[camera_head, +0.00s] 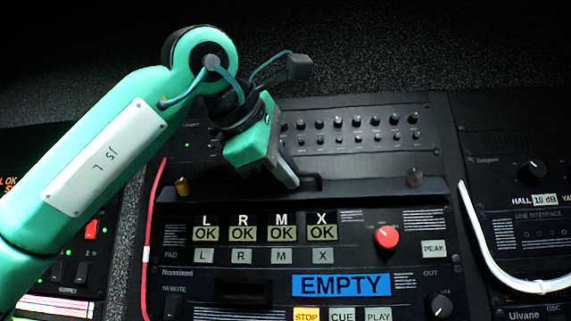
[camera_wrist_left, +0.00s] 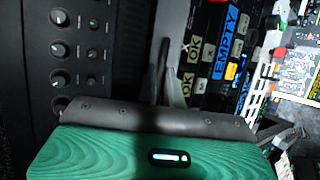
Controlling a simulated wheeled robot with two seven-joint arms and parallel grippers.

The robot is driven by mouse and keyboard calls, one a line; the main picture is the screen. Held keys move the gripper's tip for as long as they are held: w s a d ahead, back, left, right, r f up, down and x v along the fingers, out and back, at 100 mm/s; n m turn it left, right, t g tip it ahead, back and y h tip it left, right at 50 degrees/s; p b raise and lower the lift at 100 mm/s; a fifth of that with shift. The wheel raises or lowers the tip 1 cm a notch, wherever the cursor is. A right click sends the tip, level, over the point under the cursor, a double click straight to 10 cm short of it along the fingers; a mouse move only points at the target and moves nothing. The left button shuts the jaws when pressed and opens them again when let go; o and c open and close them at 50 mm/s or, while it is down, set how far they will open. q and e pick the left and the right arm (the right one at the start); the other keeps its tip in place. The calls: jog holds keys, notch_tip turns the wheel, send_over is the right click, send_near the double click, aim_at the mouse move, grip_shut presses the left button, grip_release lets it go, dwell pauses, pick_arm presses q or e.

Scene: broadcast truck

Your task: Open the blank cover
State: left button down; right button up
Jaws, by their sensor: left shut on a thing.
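The blank cover (camera_head: 350,191) is a plain dark strip across the rack, between the row of small knobs and the panel with the OK displays. A brass-coloured knob (camera_head: 182,187) sits at its left end and a darker knob (camera_head: 414,177) at its right end. A low raised handle or lip shows near its middle. My left gripper (camera_head: 291,182) reaches down onto this middle part and is shut on it. The wrist view shows the gripper's fingers (camera_wrist_left: 168,86) close together against dark surfaces; the exact contact is hard to make out. My right gripper is not in view.
Below is a panel with OK displays (camera_head: 264,233), a red knob (camera_head: 386,237) and a blue EMPTY label (camera_head: 341,285). A red cable (camera_head: 150,230) runs down the left side and a white cable (camera_head: 487,245) down the right. Small knobs (camera_head: 356,121) line the unit above.

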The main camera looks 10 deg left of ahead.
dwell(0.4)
pick_arm(q)
jog(key=c, duration=1.5)
grip_release()
jog(key=shift+c, duration=0.2)
jog(key=b+v, duration=0.4)
jog(key=v, duration=0.9)
jog(key=shift+s+r+b, duration=0.2)
jog(key=shift+s+b, duration=0.1)
jog(key=shift+b, duration=0.1)
jog(key=shift+a, duration=0.1)
